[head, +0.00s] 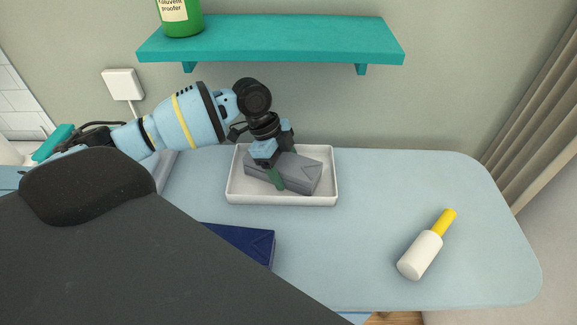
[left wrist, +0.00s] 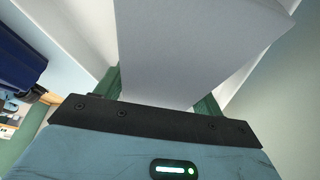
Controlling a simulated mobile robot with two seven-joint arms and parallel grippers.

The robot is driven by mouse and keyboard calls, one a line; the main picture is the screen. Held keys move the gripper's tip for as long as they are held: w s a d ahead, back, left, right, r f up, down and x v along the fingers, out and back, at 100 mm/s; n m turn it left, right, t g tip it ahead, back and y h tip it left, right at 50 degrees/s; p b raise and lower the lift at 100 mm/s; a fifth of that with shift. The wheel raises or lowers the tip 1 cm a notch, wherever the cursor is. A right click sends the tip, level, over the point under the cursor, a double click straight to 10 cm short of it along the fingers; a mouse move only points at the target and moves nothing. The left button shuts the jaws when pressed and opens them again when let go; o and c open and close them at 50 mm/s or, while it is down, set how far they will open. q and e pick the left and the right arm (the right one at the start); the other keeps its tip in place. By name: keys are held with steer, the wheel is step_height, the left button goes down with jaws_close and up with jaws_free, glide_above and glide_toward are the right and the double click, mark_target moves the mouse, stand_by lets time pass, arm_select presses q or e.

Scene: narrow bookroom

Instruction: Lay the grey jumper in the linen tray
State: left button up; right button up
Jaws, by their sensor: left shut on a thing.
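The grey jumper (head: 300,172) is a folded grey block inside the white linen tray (head: 284,200) on the light blue table. My left gripper (head: 278,178) reaches down into the tray and is shut on the jumper, with a green finger along its near side. In the left wrist view the jumper (left wrist: 195,50) fills the space between the two green fingers, and pale tray walls show around it. Whether the jumper rests on the tray floor is hard to tell. My right gripper is not in view.
A dark blue folded item (head: 243,243) lies in front of the tray, partly hidden by my own dark body. A white bottle with a yellow neck (head: 421,254) lies at the right. A teal shelf (head: 275,40) with a green bottle (head: 181,18) hangs above. The table's right side is mostly free.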

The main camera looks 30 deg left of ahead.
mark_target(280, 160)
arm_select(q)
steer(key=shift+r, duration=0.15)
steer(key=shift+w, duration=0.1)
steer(key=o, duration=1.2)
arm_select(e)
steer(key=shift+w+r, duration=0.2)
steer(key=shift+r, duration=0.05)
arm_select(q)
steer(key=shift+a+r, duration=0.2)
steer(key=shift+r, duration=0.3)
steer(key=v, duration=0.4)
steer(key=shift+a, duration=0.3)
steer(key=a, duration=0.3)
steer(key=s+a+b, duration=0.1)
steer(key=a, duration=0.3)
steer(key=s+a, duration=0.1)
steer(key=a, duration=0.2)
steer(key=shift+a+f+b, duration=0.15)
steer(key=shift+a+b, duration=0.05)
steer(key=shift+b, duration=0.2)
steer(key=shift+a, duration=0.4)
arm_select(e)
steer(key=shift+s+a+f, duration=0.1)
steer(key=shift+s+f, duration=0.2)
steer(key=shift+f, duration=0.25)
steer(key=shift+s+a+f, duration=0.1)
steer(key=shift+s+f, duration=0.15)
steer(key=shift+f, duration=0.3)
